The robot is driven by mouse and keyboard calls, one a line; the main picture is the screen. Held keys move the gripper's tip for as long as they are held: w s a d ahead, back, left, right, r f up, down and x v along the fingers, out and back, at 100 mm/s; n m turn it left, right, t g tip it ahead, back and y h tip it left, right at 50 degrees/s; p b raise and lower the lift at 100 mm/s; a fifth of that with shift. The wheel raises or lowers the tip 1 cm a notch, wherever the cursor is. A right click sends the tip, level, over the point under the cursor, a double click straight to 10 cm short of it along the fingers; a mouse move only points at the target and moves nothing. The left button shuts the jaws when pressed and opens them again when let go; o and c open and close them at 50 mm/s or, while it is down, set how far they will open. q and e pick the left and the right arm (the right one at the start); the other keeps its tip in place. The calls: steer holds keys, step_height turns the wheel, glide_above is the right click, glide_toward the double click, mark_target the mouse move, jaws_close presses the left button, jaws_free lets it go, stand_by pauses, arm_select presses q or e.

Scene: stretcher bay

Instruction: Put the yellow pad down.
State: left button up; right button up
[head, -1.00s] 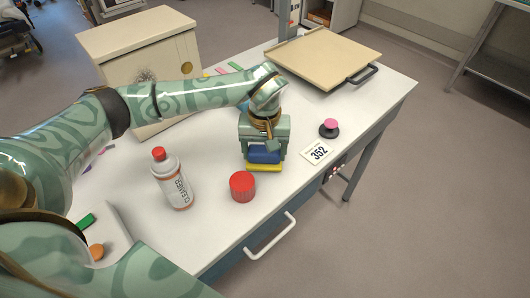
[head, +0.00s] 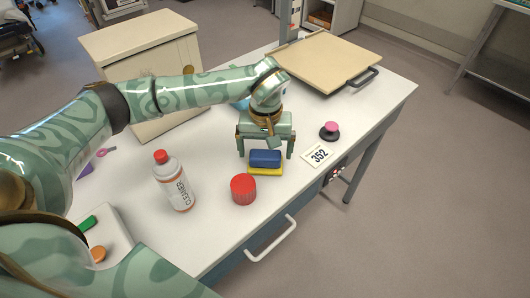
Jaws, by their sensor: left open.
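The yellow pad (head: 266,171) lies flat on the white table, near its front edge. A blue block (head: 265,158) sits on top of the pad; I cannot tell whether the two are joined. My left gripper (head: 265,150) is open, pointing down over the blue block. Its fingers are spread to the left and right of the block, apart from it. My right gripper is not in view.
A red ribbed cap (head: 243,189) stands just in front of the pad. A cleaner bottle (head: 173,181) stands to the left. A "352" card (head: 319,155) and a pink-topped knob (head: 329,130) are to the right. A beige board (head: 325,61) lies at the back.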

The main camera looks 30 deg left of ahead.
mark_target(265, 154)
arm_select(q)
step_height(265, 154, up, 10)
steer(key=p, duration=0.2)
steer(key=shift+f, duration=0.1)
stand_by(0.3)
